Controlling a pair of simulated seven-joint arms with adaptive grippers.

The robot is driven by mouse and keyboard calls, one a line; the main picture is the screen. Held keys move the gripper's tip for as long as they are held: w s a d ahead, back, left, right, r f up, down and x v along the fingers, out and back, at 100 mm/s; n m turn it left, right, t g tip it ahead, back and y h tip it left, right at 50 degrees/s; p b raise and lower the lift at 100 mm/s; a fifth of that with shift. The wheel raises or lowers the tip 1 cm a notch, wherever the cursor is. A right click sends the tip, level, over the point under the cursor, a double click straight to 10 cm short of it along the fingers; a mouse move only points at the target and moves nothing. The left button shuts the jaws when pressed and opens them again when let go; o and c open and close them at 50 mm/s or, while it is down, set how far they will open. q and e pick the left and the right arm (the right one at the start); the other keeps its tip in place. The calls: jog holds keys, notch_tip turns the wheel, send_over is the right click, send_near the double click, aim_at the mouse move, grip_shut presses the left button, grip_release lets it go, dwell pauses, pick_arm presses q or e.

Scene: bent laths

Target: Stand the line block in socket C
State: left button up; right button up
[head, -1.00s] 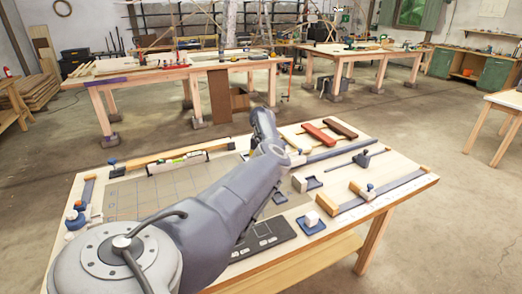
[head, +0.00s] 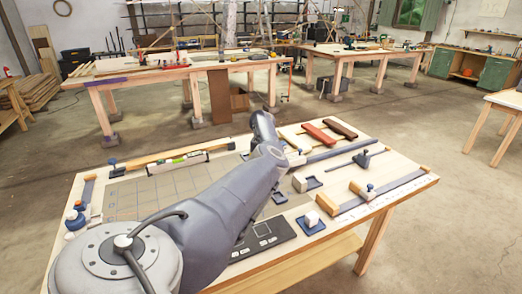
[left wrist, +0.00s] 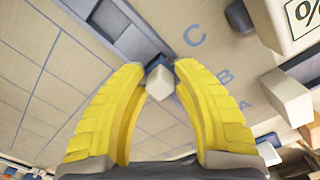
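My left arm crosses the head view, and its gripper is hidden there behind the arm. In the left wrist view the yellow fingers of my left gripper (left wrist: 162,66) reach toward the tabletop, their tips a small gap apart. A small pale block (left wrist: 160,84) with a dark bluish part at its top shows between the tips. I cannot tell whether the fingers touch it or it stands beyond them. The printed letter C (left wrist: 194,37) is just above and right of the tips. Which block is the line block is not readable. My right gripper is not in view.
A pale block marked with a percent-like sign (left wrist: 298,18) stands at the upper right in the wrist view. In the head view a white block (head: 311,218) is on a blue pad, and a cream block (head: 299,183) stands near it. Red and brown bars (head: 318,133) lie farther back.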

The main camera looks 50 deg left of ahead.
pick_arm(q)
notch_tip(320, 180, up, 12)
jog(key=shift+d, duration=0.15)
dwell(0.5)
jog(key=shift+r, duration=0.1)
